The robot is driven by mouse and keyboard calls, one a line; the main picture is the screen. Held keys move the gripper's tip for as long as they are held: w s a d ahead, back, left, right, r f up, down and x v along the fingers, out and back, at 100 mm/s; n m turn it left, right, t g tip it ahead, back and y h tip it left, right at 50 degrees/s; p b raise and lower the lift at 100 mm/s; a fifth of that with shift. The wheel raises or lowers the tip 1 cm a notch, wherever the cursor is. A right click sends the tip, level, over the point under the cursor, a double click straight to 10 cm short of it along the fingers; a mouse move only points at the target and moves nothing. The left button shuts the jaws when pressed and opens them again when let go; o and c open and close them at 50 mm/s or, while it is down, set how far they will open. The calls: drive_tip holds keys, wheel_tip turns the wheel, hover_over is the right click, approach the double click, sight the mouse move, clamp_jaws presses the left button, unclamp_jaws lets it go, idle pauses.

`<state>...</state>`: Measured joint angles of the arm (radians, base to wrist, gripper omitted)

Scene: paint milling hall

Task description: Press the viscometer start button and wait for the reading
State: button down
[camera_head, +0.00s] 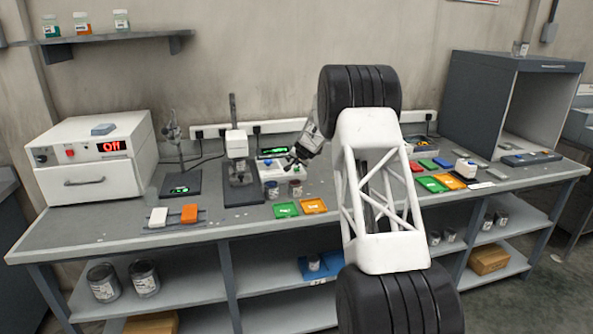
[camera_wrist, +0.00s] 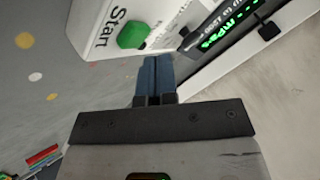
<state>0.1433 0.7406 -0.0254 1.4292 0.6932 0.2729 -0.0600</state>
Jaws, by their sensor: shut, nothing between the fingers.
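In the wrist view a green start button (camera_wrist: 132,35) stands out from a white housing (camera_wrist: 106,22) printed "Start". A dark panel beside it has a lit green display (camera_wrist: 232,30) reading partly "mPas"; its number is cut off. My gripper (camera_wrist: 156,63) is shut and empty, its blue-grey fingertips just short of the button in the picture; I see no contact. In the head view my gripper (camera_head: 289,162) is beside the small white housing (camera_head: 271,170) and the green-lit display (camera_head: 272,152). The button is too small to make out there.
A stand with a white head (camera_head: 236,143) is left of my gripper. A white oven (camera_head: 92,158) showing "Off" is at the left, a grey hood (camera_head: 470,100) at the right.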

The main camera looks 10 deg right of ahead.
sight(298, 169)
drive_tip(key=shift+f, duration=0.1)
idle(0.3)
drive_tip(key=shift+f, duration=0.3)
drive_tip(key=shift+f, duration=0.45)
idle(1.0)
drive_tip(key=shift+r, duration=0.2)
idle(0.3)
drive_tip(key=shift+r, duration=0.65)
drive_tip(key=shift+r, duration=0.1)
drive_tip(key=shift+r, duration=2.4)
